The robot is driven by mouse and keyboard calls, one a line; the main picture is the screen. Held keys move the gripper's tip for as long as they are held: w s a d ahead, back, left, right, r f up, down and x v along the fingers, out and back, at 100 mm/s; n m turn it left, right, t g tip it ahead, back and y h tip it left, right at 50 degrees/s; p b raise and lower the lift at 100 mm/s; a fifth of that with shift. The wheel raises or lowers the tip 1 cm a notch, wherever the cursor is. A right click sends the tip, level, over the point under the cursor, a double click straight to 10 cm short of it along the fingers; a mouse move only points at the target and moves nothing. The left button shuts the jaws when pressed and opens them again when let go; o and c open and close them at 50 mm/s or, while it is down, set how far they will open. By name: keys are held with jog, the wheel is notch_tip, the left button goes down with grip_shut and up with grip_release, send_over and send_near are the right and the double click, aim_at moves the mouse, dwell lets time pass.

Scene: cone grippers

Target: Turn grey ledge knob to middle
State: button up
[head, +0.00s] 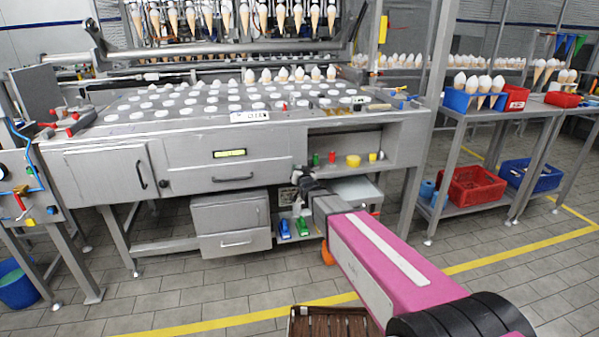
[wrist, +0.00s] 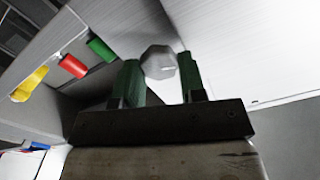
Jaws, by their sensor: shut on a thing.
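The grey ledge knob (wrist: 158,64) is a faceted grey piece in the wrist view. It sits between the two green fingers of my gripper (wrist: 159,68), which is shut on it. In the head view my gripper (head: 299,178) is at the left end of the open shelf recess in the machine front, and the knob there is hidden or too small to make out. The knob's turn angle cannot be told.
A green piece (wrist: 101,49), a red piece (wrist: 72,66) and a yellow piece (wrist: 29,84) stand close beside the knob. In the head view the drawer handle (head: 233,178) is left of my gripper. A red crate (head: 472,187) is on the right rack.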

jog(key=shift+d+f+m, duration=0.1)
jog(key=shift+f+m, duration=0.05)
jog(key=shift+m, duration=6.85)
jog(key=o, duration=0.9)
jog(key=shift+s, duration=0.15)
jog(key=v, duration=1)
jog(key=shift+s+d, duration=0.1)
jog(key=shift+s, duration=0.15)
